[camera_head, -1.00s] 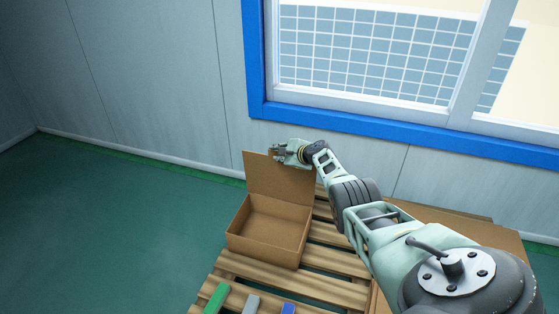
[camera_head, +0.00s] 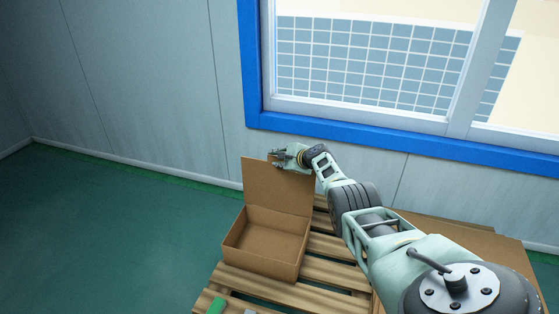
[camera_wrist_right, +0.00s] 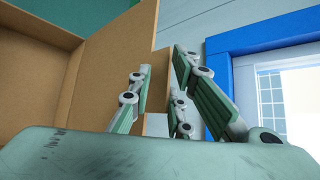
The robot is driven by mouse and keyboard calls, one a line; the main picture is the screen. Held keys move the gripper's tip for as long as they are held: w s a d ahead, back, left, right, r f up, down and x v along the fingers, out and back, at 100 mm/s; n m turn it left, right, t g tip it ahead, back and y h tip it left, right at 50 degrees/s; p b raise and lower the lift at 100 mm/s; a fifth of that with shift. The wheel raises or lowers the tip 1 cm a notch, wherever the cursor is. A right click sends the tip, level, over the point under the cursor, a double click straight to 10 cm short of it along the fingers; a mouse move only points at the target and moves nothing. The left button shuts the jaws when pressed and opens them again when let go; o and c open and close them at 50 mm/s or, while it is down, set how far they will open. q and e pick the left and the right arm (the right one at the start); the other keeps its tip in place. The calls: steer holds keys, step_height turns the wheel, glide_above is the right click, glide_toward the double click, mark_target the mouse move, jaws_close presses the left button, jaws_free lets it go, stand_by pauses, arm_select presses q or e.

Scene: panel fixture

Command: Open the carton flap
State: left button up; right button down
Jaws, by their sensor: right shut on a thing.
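The brown cardboard carton (camera_head: 262,245) sits on a wooden pallet, its box open and its inside looking empty. Its flap (camera_head: 276,187) stands upright at the far side of the box. My right gripper (camera_head: 276,156) is at the top edge of the flap, toward its right part, and is shut on it. In the right wrist view the flap (camera_wrist_right: 118,55) runs between the fingers of the gripper (camera_wrist_right: 160,97). The carton's inside (camera_wrist_right: 28,75) shows at the left there. My left gripper is not in view.
The pallet (camera_head: 318,272) lies under the carton. A green block (camera_head: 216,305) is at the front edge of the view. Flat cardboard (camera_head: 505,255) lies at the right behind my arm. The wall with a blue window frame (camera_head: 400,143) stands close behind the flap. The green floor at left is clear.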

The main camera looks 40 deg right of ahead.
steer(key=c, duration=2)
jaws_free()
steer(key=shift+w+a+f, duration=0.1)
steer(key=shift+w, duration=0.05)
steer(key=shift+v, duration=6)
